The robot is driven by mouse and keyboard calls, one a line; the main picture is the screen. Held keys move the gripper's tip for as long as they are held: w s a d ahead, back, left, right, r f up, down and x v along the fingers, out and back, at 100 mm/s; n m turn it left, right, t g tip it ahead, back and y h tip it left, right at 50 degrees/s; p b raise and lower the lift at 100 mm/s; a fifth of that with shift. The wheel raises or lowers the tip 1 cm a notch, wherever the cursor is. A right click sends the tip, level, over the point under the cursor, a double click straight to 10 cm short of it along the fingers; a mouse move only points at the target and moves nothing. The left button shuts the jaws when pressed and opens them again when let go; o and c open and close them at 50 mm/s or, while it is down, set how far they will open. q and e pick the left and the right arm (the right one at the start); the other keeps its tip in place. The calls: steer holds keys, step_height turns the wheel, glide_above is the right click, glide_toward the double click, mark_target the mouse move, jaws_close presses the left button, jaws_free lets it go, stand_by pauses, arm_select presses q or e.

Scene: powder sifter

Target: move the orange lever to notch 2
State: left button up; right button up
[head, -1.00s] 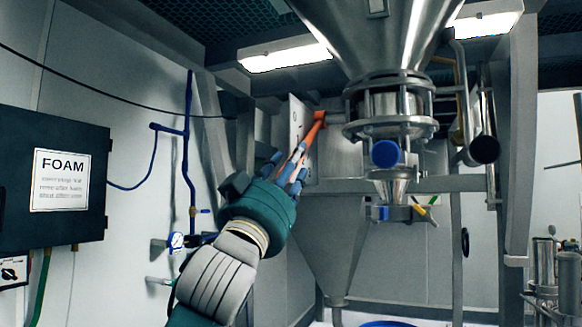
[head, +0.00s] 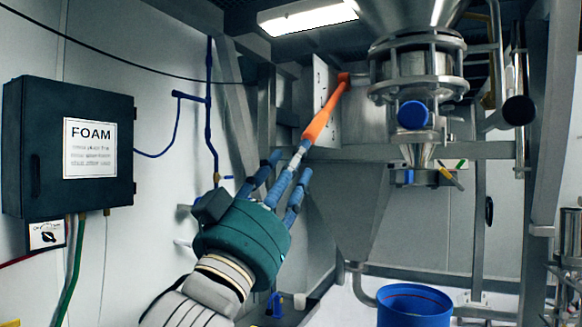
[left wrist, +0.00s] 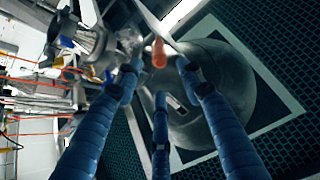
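The orange lever (head: 324,116) slopes down and left from its pivot beside a pale plate (head: 319,88) with small dark marks, too small to read. My left gripper (head: 291,166) is just below the lever's lower end, its blue fingers pointing up toward it. In the left wrist view the fingers (left wrist: 160,78) are spread and the orange lever end (left wrist: 159,53) shows between and beyond their tips. The gripper appears open and not closed on the lever; whether a fingertip touches it I cannot tell. My right gripper is not in view.
A steel hopper and sifter body (head: 416,68) with a blue cap (head: 413,114) stand right of the lever. A frame beam (head: 440,151) runs behind. A dark FOAM box (head: 60,150) hangs on the left wall. A blue drum (head: 412,305) stands below.

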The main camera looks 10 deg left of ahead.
arm_select(q)
steer(key=shift+s, duration=0.1)
steer(key=shift+a+r, duration=0.1)
steer(key=shift+r, duration=0.05)
steer(key=c, duration=0.4)
steer(key=r+n, duration=0.1)
steer(key=r, duration=0.1)
steer(key=a+r+g, duration=0.1)
steer(key=r, duration=0.1)
steer(key=s+a+r+n, duration=0.1)
steer(key=r, duration=0.1)
steer(key=shift+a+n+p, duration=0.25)
steer(key=shift+n+p, duration=0.05)
steer(key=shift+p, duration=0.05)
jaws_close()
steer(key=s+a+r+n+g, duration=0.1)
steer(key=s+a+r+g, duration=0.1)
steer(key=s+r, duration=0.15)
steer(key=w+d+p, duration=0.5)
steer(key=w+p, duration=0.3)
steer(key=w, duration=0.2)
steer(key=shift+w+f, duration=0.35)
steer(key=shift+f, duration=0.05)
steer(key=shift+s+d, duration=0.1)
steer(key=shift+d, duration=0.05)
